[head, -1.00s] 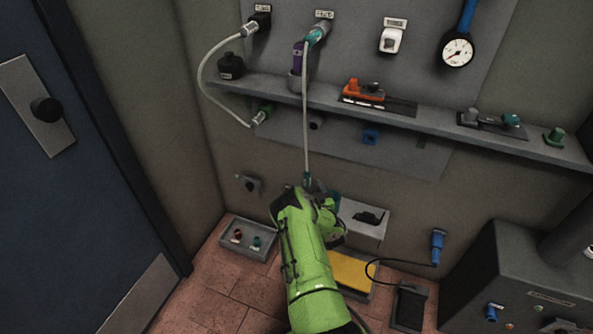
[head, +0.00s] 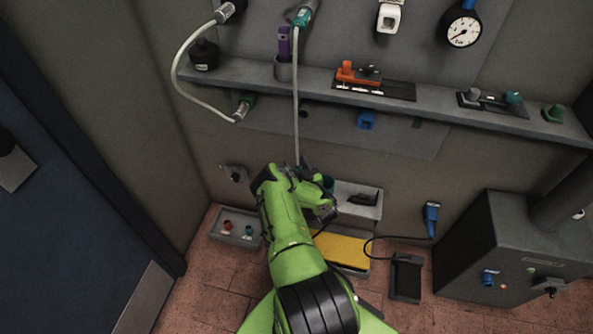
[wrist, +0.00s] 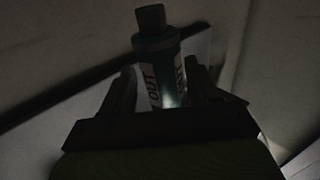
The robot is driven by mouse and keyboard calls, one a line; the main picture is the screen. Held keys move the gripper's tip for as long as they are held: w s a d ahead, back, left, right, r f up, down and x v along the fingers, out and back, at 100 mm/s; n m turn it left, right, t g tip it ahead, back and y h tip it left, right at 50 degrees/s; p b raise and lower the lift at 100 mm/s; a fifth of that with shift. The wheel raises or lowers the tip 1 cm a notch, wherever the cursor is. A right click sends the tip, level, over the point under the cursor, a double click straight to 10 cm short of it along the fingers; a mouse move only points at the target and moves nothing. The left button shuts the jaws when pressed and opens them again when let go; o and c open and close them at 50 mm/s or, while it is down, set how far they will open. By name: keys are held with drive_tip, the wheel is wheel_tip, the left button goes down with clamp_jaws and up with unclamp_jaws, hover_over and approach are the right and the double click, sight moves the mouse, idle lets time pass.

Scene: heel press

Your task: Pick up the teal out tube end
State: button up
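The teal out tube end (wrist: 158,70) is between the two fingers of my gripper (wrist: 160,88) in the wrist view. It is a dark teal cylinder with a narrower dark tip and a pale band with lettering. The fingers lie close along both of its sides; the dark picture does not show whether they press on it. In the head view, the pale tube (head: 296,100) runs straight down from a teal fitting (head: 303,17) on the wall panel to my gripper (head: 300,174). My green arm covers most of the lower tube end there.
A grey shelf (head: 330,88) crosses the wall above my gripper, with an orange-handled tool (head: 358,74) on it. Below stand a white box (head: 352,207), a yellow pad (head: 342,250) and a small tray (head: 236,238). A dark machine (head: 505,240) stands at right.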

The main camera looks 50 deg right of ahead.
drive_tip(key=shift+w, duration=0.1)
drive_tip(key=c, duration=1)
wheel_tip(320, 180, up, 10)
drive_tip(key=p, duration=0.4)
drive_tip(key=shift+p, duration=0.4)
drive_tip(key=shift+c, duration=0.2)
